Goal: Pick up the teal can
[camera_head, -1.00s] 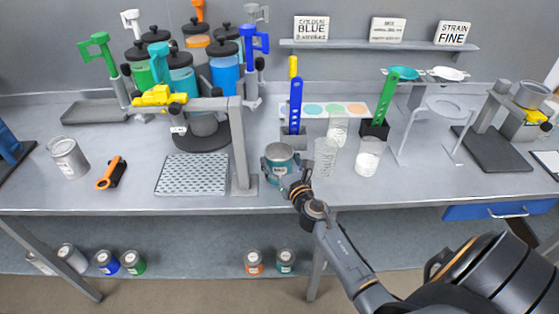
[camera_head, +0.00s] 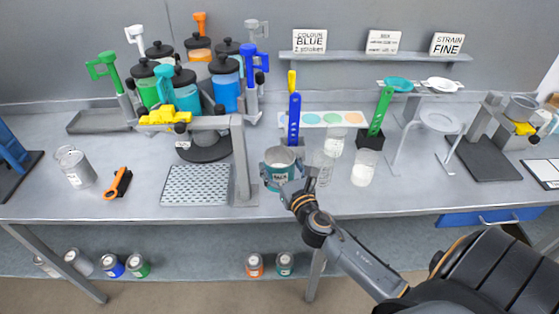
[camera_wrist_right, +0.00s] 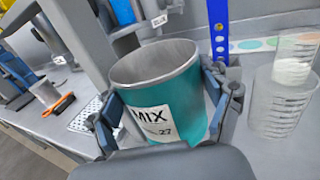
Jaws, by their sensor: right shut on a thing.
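The teal can (camera_head: 277,172) stands upright at the table's front edge, right of the metal post, in the head view. It is open at the top, grey inside, with a white MIX label, as the right wrist view shows (camera_wrist_right: 178,92). My right gripper (camera_head: 282,178) is shut on it, with one finger on each side of its wall in the right wrist view (camera_wrist_right: 170,112). I cannot tell whether the can's base touches the table. My left gripper is not in view.
Clear cups (camera_head: 324,167) stand close to the right of the can. A grey post (camera_head: 241,165) and perforated plate (camera_head: 196,184) are to its left. A blue strip (camera_head: 294,120) stands behind it. Several paint cans sit on the lower shelf.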

